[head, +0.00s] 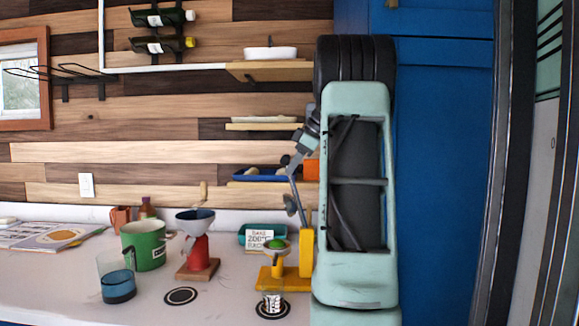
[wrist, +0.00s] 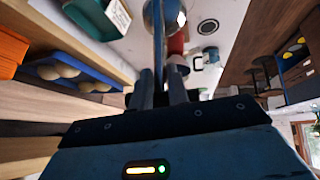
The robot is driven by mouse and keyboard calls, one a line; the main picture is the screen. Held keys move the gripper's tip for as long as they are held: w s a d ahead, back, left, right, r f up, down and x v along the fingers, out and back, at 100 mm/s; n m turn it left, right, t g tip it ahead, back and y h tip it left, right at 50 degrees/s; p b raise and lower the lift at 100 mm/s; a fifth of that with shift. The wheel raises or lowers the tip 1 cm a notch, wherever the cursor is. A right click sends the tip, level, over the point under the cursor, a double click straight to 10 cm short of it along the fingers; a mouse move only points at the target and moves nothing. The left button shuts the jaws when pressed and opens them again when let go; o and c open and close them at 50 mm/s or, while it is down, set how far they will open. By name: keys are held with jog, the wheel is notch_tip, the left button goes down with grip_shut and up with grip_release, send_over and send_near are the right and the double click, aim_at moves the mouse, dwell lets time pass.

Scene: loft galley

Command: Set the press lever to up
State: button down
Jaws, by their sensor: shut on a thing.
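The yellow press (head: 305,242) stands on the counter beside my arm, with a green round thing (head: 277,243) in its cup. Its slim blue-grey lever (head: 295,190) rises steeply above the press, with a dark rounded piece (head: 290,205) beside it. My gripper (head: 298,160) is at the lever's upper end, shut on it. In the wrist view the lever (wrist: 158,40) runs between the two fingers of my gripper (wrist: 161,85). My arm hides the right side of the press.
A glass (head: 272,300) stands on a black mat below the cup. A red grinder (head: 197,255), green pot (head: 143,245) and blue glass (head: 118,286) stand to the left. A low shelf with a blue tray (head: 262,175) and orange box (head: 311,169) is close behind my gripper.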

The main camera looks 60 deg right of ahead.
aim_at(295, 187)
jog(key=shift+s+d+f, duration=0.15)
jog(key=shift+s+f, duration=0.25)
jog(key=shift+f, duration=0.25)
jog(key=c, duration=1.5)
grip_release()
jog(key=shift+c, duration=0.2)
jog(key=shift+o, duration=0.7)
jog(key=shift+d, duration=0.15)
jog(key=shift+w+r, duration=0.1)
jog(key=shift+r, duration=0.05)
jog(key=shift+w+r, duration=0.1)
jog(key=shift+r, duration=0.4)
notch_tip(295, 187, up, 9)
jog(key=shift+p, duration=0.4)
